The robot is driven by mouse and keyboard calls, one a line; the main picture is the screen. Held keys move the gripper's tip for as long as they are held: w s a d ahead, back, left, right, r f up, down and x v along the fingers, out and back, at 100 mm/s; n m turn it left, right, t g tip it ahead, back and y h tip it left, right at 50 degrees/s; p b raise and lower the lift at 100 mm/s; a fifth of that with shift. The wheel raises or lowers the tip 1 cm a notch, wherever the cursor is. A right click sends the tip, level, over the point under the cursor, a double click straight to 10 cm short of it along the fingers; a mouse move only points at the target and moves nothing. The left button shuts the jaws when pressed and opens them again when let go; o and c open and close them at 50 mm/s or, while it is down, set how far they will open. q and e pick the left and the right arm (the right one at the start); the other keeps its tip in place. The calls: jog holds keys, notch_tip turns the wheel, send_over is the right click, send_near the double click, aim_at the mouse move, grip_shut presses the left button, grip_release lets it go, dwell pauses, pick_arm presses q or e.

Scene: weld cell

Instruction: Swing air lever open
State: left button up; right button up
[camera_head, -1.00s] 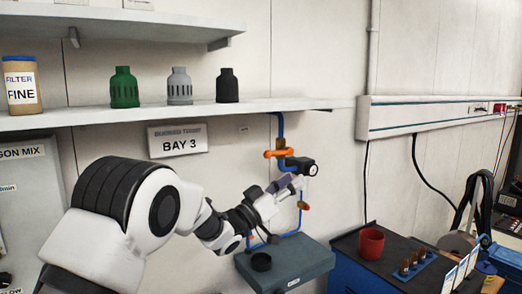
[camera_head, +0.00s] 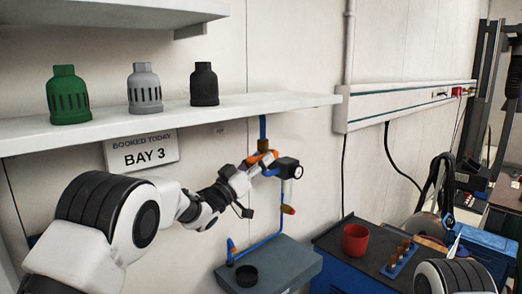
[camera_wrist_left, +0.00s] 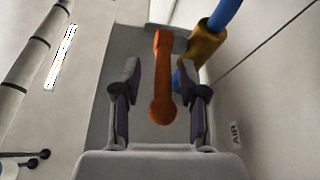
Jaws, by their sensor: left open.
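The orange air lever (camera_wrist_left: 162,85) lies between the fingers of my left gripper (camera_wrist_left: 159,82) in the left wrist view, with a visible gap on each side. My left gripper is open. In the head view the gripper (camera_head: 252,163) is at the lever (camera_head: 268,157), which it partly hides. The lever sits on the blue air pipe (camera_head: 263,126), which shows with its brass-coloured fitting (camera_wrist_left: 206,43) in the wrist view. A dark regulator with a round gauge (camera_head: 298,172) is just right of the lever. My right gripper is not in view.
A shelf (camera_head: 240,112) with green, grey and black caps runs above my left arm. A grey box (camera_head: 290,268) stands below the pipe. A red cup (camera_head: 356,240) stands on the workbench at right. An "AIR" label (camera_wrist_left: 236,135) is beside the gripper.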

pick_arm(q)
jog(key=shift+w, duration=0.65)
jog(key=shift+s+d+r, duration=0.1)
jog(key=shift+s+d, duration=0.05)
jog(key=shift+s, duration=0.05)
jog(key=shift+c, duration=0.3)
jog(key=shift+s+d, duration=0.1)
jog(key=c, duration=0.5)
grip_shut()
jog(key=r+g+y+p, duration=0.1)
jog(key=g+p, duration=0.1)
jog(key=p, duration=0.2)
jog(key=shift+r, duration=0.4)
jog(key=shift+f+p, duration=0.1)
jog(key=shift+p, duration=0.35)
jog(key=shift+f+y, duration=0.25)
jog(key=shift+y, duration=0.05)
jog(key=o, duration=0.6)
grip_release()
jog(key=shift+c, duration=0.2)
